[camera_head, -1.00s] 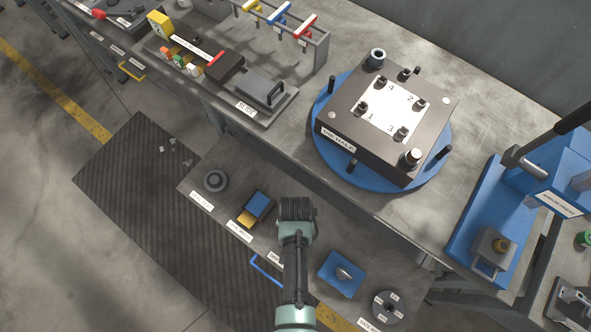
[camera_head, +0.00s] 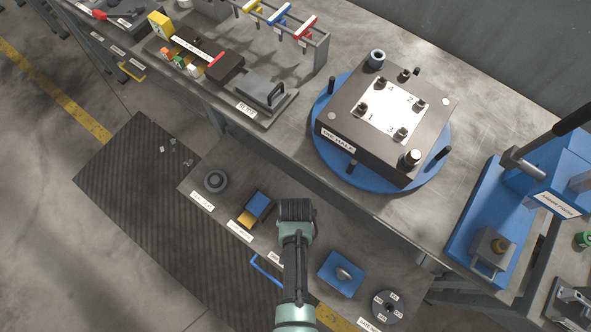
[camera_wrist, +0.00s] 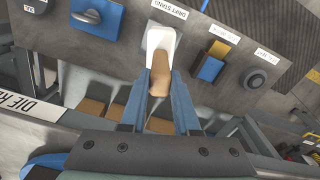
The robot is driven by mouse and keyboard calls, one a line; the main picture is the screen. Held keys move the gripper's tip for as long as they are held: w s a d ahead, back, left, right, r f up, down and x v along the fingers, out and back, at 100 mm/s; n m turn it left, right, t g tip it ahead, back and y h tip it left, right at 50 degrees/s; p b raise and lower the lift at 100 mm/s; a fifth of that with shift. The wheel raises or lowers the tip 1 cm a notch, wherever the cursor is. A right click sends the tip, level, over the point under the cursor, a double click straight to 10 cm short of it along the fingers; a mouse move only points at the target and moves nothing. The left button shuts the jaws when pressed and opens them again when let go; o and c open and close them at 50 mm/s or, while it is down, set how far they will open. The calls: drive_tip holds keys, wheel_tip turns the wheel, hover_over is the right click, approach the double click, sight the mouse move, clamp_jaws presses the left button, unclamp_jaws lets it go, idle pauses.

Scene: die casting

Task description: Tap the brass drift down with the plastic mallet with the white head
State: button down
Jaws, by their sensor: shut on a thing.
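My gripper (camera_wrist: 160,88) is shut on the mallet's tan handle (camera_wrist: 159,75) in the wrist view. The mallet's white head (camera_wrist: 160,40) shows just beyond the fingertips. In the head view my gripper (camera_head: 297,208) is over the lower shelf, left of and below the die half (camera_head: 345,115), and it hides the mallet.
The die half stands on a blue round plate (camera_head: 326,155) on the bench. The lower shelf holds a blue and yellow block (camera_head: 257,205), a dark round part (camera_head: 215,180), a blue block with a metal knob (camera_head: 341,273) and a labelled disc (camera_head: 387,307).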

drive_tip(key=shift+r, duration=0.4)
wheel_tip(320, 180, up, 5)
drive_tip(key=p, duration=0.5)
drive_tip(key=shift+r, duration=0.15)
idle(0.5)
